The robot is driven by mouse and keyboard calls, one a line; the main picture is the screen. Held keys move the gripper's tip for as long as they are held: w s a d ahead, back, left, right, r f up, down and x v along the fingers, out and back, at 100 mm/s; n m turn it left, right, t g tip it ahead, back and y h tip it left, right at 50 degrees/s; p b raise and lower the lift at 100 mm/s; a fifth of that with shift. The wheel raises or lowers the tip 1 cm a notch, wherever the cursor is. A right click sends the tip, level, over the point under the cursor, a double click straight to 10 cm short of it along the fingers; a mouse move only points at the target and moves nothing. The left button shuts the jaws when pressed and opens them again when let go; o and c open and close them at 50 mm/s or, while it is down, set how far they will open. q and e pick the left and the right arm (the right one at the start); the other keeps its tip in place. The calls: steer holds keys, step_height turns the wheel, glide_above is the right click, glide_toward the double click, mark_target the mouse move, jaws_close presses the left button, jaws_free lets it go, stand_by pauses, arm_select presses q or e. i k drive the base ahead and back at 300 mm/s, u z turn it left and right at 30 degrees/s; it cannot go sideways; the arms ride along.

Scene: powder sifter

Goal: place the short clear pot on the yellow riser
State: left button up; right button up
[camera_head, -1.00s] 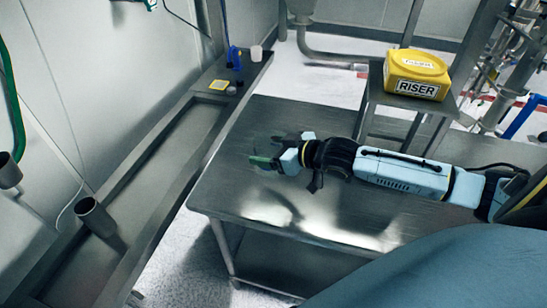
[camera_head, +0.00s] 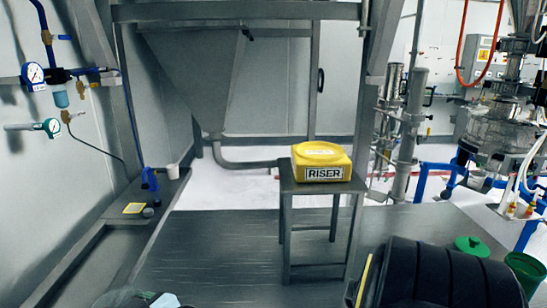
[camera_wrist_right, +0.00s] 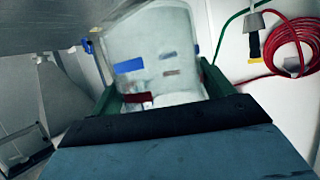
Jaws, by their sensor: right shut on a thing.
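The yellow riser (camera_head: 322,163), with a RISER label on its front, sits on a small metal stand in the middle of the head view. In the right wrist view, the short clear pot (camera_wrist_right: 155,35) is tilted, with blurred blue and red marks on its wall. My right gripper (camera_wrist_right: 162,92) is shut on it, with a green finger on each side. In the head view, neither the pot nor the right fingers can be made out. My left gripper is not in view.
The metal stand (camera_head: 318,247) rises from the grey table (camera_head: 220,255). A green lid (camera_head: 471,245) and green cup (camera_head: 526,270) are at the lower right. A white cup (camera_head: 173,171) and blue fitting (camera_head: 150,180) stand on the left ledge. A metal hopper is behind.

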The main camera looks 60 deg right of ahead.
mark_target(319, 152)
steer(key=u, duration=0.4)
steer(key=i, duration=0.2)
steer(key=z, duration=2)
